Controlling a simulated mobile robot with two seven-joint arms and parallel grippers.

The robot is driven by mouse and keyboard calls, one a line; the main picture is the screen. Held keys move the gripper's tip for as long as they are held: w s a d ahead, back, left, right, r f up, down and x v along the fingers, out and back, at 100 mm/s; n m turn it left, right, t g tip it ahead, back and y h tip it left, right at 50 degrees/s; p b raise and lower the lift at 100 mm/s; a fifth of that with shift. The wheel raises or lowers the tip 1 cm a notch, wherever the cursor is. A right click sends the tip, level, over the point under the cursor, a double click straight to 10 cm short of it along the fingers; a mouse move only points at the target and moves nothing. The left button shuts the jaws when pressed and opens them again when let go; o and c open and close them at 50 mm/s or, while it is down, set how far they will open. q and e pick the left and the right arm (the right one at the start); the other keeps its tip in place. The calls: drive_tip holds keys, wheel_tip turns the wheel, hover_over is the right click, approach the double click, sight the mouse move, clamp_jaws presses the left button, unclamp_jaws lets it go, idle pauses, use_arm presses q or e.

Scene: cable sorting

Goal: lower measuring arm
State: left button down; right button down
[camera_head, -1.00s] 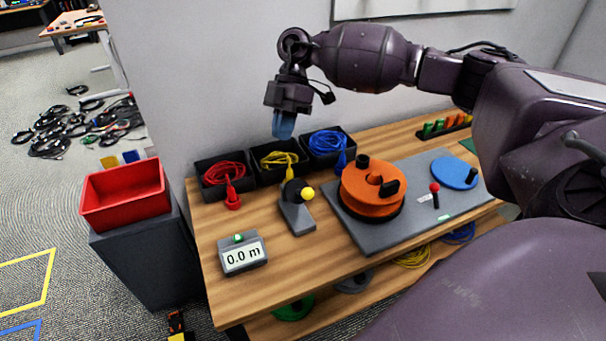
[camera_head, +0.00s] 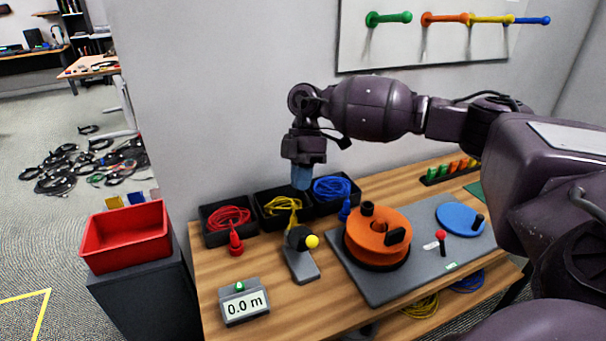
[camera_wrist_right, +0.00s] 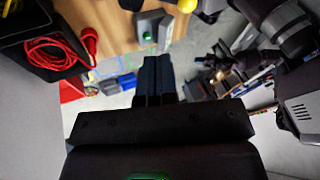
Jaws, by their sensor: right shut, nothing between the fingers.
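The measuring arm is a grey stand with a black head and a yellow knob (camera_head: 312,242), on the wooden table left of the orange reel. Its head is raised above its foot. The yellow knob shows partly at the top of the wrist view (camera_wrist_right: 187,5). The measuring display (camera_head: 244,303) reads 0.0 m and also shows in the wrist view (camera_wrist_right: 153,32). My right gripper (camera_head: 301,186) is shut and empty, pointing down above the yellow cable's bin, behind and above the measuring arm, not touching it. My left gripper is out of view.
Black bins with red (camera_head: 229,217), yellow (camera_head: 281,204) and blue (camera_head: 333,189) cables line the wall. An orange reel (camera_head: 375,238) and blue disc (camera_head: 459,217) sit on a grey plate (camera_head: 430,262). A red box (camera_head: 127,238) stands left.

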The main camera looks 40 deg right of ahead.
hover_over(304, 235)
drive_tip(key=w, duration=0.2)
wheel_tip(304, 235, down, 6)
drive_tip(key=shift+r, duration=0.15)
drive_tip(key=shift+s+f, duration=0.3)
drive_tip(key=shift+s, duration=0.2)
drive_tip(key=shift+s+f, duration=0.25)
drive_tip(key=shift+s, duration=0.25)
drive_tip(key=shift+s+f, duration=0.45)
drive_tip(key=shift+s, duration=0.25)
drive_tip(key=shift+a, duration=0.1)
